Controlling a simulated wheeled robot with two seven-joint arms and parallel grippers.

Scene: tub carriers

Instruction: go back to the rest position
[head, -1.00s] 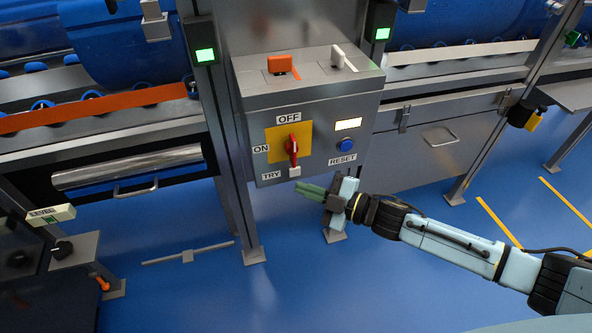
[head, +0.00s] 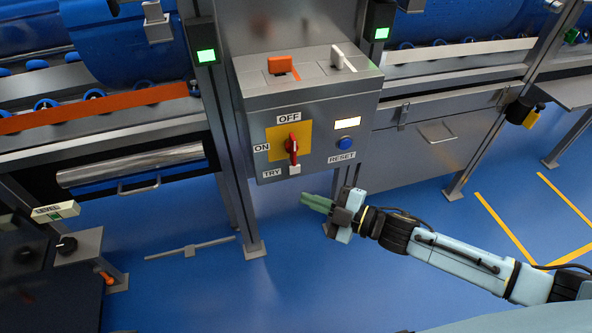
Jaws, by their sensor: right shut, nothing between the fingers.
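My right gripper (head: 318,203) is shut and empty. It hangs in the air in front of and below the grey control box (head: 308,103), apart from it, with its green fingertips pointing left. On the box front, a red rotary switch (head: 292,147) sits on a yellow plate (head: 274,139), its handle pointing down between the TRY label and the plate's lower right. My left gripper is not in view.
A blue RESET button (head: 344,144) and a lit display (head: 347,123) are on the box. Orange (head: 280,65) and white (head: 338,56) levers stand on top. A level post (head: 78,245) is at lower left. Blue floor (head: 200,295) is open in front.

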